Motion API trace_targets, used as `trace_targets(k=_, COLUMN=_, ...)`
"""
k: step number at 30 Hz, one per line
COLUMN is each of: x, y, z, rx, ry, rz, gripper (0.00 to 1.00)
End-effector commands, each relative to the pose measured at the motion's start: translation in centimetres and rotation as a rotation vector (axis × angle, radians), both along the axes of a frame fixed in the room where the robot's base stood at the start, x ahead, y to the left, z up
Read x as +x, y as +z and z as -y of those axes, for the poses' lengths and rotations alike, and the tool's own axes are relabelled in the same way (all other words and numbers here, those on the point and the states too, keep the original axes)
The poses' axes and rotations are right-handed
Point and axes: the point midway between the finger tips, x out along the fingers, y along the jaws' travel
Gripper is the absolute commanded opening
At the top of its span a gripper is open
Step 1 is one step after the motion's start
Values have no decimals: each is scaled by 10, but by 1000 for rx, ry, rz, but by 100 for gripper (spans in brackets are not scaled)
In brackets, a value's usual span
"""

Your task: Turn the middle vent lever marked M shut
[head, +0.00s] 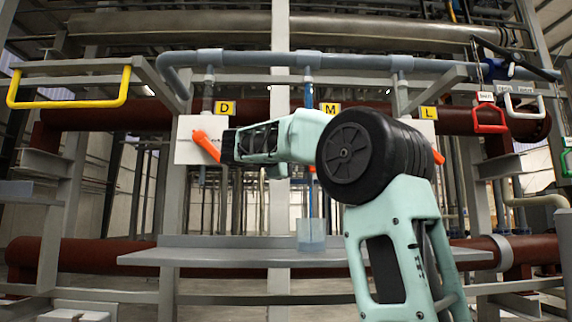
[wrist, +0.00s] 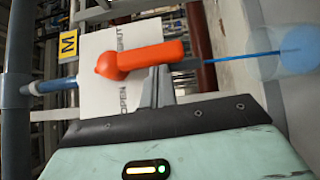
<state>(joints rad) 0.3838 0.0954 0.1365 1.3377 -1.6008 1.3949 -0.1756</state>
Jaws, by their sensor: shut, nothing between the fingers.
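The M lever (wrist: 145,58) is an orange handle on a white plate (wrist: 92,95) printed OPEN and SHUT. In the tilted wrist view it points along the pipe toward the cup, leaning slightly to the SHUT side. The yellow M label (wrist: 68,45) is beside the plate; it also shows in the head view (head: 330,107). My gripper (wrist: 159,85) is shut and empty, its fingertips beside the handle on the OPEN side; I cannot tell whether they touch. A blue stream (wrist: 235,54) runs to a clear cup (wrist: 285,45). My arm hides most of the M lever in the head view.
The D lever (head: 207,146) stands left of my arm. The L label (head: 428,113) is at right, its lever (head: 438,157) mostly behind my arm. A grey shelf (head: 215,256) carries the cup. A yellow rail (head: 68,103) and red handle (head: 489,119) flank the rack.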

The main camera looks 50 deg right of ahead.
Motion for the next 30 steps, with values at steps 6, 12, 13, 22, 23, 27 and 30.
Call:
trace_targets(k=6, x=-13, y=-17, z=10, rx=-134, ry=-2, rz=-154, gripper=0)
trace_targets(k=12, x=-24, y=-20, z=19, rx=-255, ry=-3, rz=-295, gripper=0)
trace_targets(k=13, x=-26, y=-19, z=20, rx=-271, ry=-3, rz=-313, gripper=0)
trace_targets(k=22, x=-38, y=-14, z=31, rx=-409, ry=-4, rz=-476, gripper=0)
trace_targets(k=23, x=-39, y=-14, z=32, rx=-411, ry=-2, rz=-478, gripper=0)
trace_targets(k=27, x=-42, y=-11, z=35, rx=-408, ry=-2, rz=-474, gripper=0)
trace_targets(k=30, x=-43, y=-10, z=36, rx=-408, ry=-1, rz=-474, gripper=0)
